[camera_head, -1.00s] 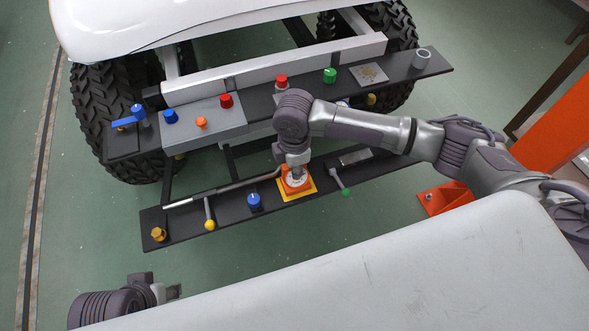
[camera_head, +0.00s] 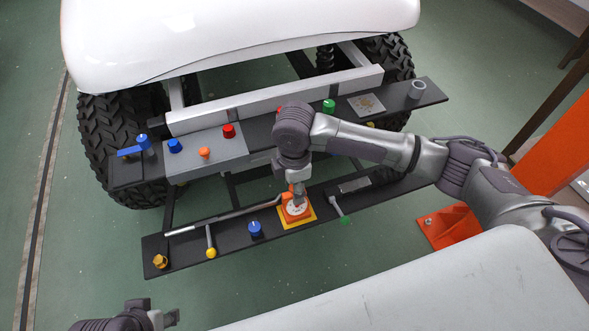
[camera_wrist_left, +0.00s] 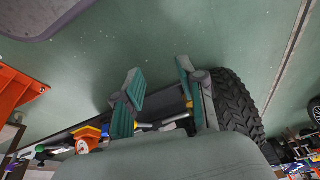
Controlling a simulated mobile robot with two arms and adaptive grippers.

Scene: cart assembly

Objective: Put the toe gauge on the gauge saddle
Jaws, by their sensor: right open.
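The toe gauge (camera_head: 296,211), an orange body with a white dial, sits on a yellow square on the near black bar. I take this yellow square (camera_head: 311,218) to be the gauge saddle; the gauge covers most of it. My right gripper (camera_head: 299,201) is open, pointing down right at the gauge's top; whether it touches is hard to tell. My left gripper (camera_head: 170,319) is at the bottom left of the head view, away from the bar. In the left wrist view its two fingers (camera_wrist_left: 162,100) stand apart with nothing between them. The gauge also shows there (camera_wrist_left: 86,142), small.
The near bar also carries a blue knob (camera_head: 255,230), a yellow-tipped lever (camera_head: 210,242), a green-tipped lever (camera_head: 339,208) and a brass knob (camera_head: 160,261). A long grey bar with a copper end (camera_head: 225,216) lies close left of the gauge. A rear shelf (camera_head: 258,133) holds coloured knobs.

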